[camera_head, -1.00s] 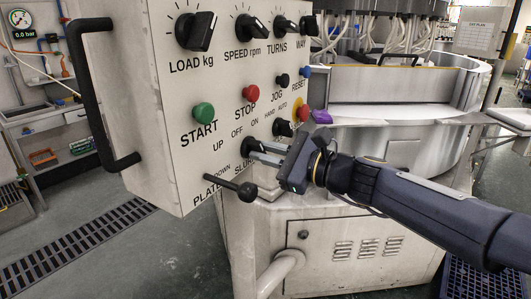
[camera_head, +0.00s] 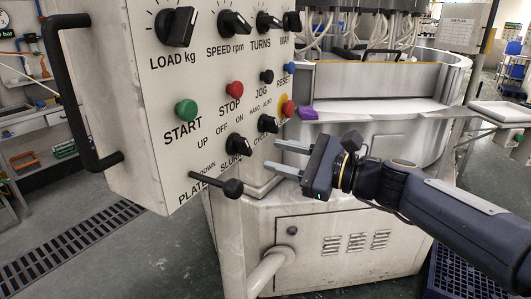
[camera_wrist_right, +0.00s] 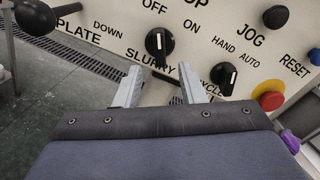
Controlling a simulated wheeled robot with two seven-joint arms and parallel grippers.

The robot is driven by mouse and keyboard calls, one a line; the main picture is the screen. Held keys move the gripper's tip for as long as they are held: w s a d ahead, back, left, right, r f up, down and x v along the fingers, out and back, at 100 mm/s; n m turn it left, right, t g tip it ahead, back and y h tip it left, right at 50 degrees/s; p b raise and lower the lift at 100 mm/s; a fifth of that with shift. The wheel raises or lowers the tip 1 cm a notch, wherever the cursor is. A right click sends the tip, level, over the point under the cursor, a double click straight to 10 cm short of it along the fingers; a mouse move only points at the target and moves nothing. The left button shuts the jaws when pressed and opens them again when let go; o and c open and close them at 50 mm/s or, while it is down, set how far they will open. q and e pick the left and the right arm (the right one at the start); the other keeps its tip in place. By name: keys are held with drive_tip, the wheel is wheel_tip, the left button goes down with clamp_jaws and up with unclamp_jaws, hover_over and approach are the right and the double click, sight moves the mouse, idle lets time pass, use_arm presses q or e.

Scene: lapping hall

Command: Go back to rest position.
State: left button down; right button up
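My right gripper (camera_head: 288,158) is open and empty in the head view, in front of the lower right part of the control panel (camera_head: 150,95). Its two grey fingers stand apart, with clear space between them and the panel's knobs. The black SLURRY knob (camera_head: 237,145) is to the left of the fingertips and the CYCLE knob (camera_head: 267,124) is above them. In the right wrist view the open fingers (camera_wrist_right: 160,92) point at the panel, with the SLURRY knob (camera_wrist_right: 160,43) beyond them and nothing between them. My left gripper is not in view.
A red emergency button (camera_head: 288,108) and a purple object (camera_head: 308,113) sit near my right gripper. The lapping machine (camera_head: 400,110) stands behind.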

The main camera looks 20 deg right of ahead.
drive_tip(key=shift+s+d, duration=0.25)
drive_tip(key=s+a+f+n+g+h+p, duration=0.4)
drive_tip(key=s+f+n, duration=0.3)
drive_tip(key=s+n, duration=0.4)
drive_tip(key=s+d+f+n+g+h+p, duration=0.3)
drive_tip(key=s+d+f+n+h+p, duration=0.1)
drive_tip(key=s+f+n, duration=0.4)
drive_tip(key=s+f, duration=0.1)
drive_tip(key=s, duration=0.1)
drive_tip(key=shift+s+h, duration=0.3)
drive_tip(key=shift+s, duration=0.1)
